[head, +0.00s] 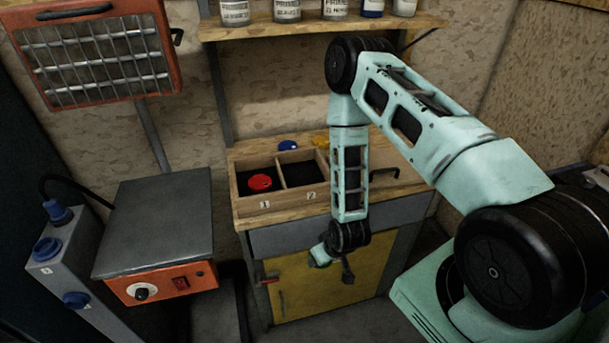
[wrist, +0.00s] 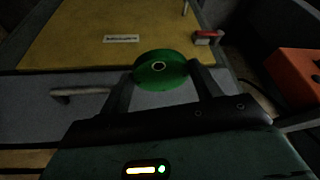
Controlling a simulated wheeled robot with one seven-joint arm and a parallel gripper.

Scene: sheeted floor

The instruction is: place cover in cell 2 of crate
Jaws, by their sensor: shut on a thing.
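A green round cover (wrist: 168,76) with a small ringed centre is between the two fingers of my gripper (wrist: 163,82) in the wrist view. The fingers are shut on its sides. In the head view my gripper (head: 346,270) hangs low in front of the cabinet, below the bench top; the cover cannot be made out there. The wooden crate (head: 270,204) stands on the bench, up and left of my gripper. Cell 1 holds a red round cover (head: 260,183). Cell 2 (head: 300,174) looks dark and empty. My arm hides the crate's right part.
A blue round item (head: 288,145) and a yellow item (head: 321,141) lie behind the crate. The cabinet's yellow door (head: 305,285) is close to my gripper. A shelf of jars (head: 320,27) is above. A grey-topped orange unit (head: 155,225) stands left of the bench.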

